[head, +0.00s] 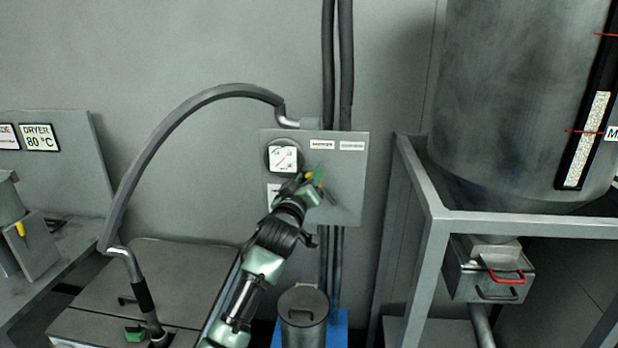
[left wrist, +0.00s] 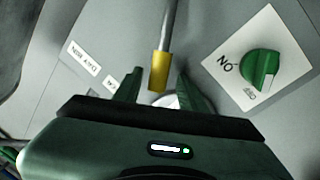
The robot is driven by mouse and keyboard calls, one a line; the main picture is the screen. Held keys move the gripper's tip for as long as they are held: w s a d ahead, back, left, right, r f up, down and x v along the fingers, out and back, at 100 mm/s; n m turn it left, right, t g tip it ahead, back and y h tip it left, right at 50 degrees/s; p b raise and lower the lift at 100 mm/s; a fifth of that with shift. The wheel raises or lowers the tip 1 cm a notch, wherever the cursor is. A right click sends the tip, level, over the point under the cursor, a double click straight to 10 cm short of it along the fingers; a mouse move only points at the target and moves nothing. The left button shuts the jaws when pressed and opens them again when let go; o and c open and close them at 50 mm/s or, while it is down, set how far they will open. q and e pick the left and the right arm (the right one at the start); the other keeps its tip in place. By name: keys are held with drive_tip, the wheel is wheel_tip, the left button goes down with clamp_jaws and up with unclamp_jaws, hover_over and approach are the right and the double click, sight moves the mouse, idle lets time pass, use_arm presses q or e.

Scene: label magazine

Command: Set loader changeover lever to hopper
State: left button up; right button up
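The changeover lever is a grey rod with a yellow tip (left wrist: 160,70) in the left wrist view. It also shows as a small yellow spot (head: 310,176) on the grey wall panel (head: 346,190) in the head view. My left gripper (left wrist: 160,90) is open, one green finger on each side of the tip, with gaps showing; I cannot tell any contact. In the head view my left gripper (head: 314,182) is in front of the panel and hides most of the lever. Two label plates (head: 322,145) sit along the panel's top. My right gripper is out of view.
A green knob (left wrist: 264,68) on a white ON/OFF plate lies right of the fingers in the wrist view. A round gauge (head: 283,158) is on the panel. A curved hose (head: 185,110) arches left; dark pipes (head: 346,60) run behind. A metal frame (head: 430,200) with a vessel stands right.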

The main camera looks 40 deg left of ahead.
use_arm(q)
drive_tip(key=b+v, duration=0.2)
drive_tip(key=v, duration=0.5)
drive_tip(key=shift+s, duration=0.4)
drive_tip(key=shift+d+f, duration=0.1)
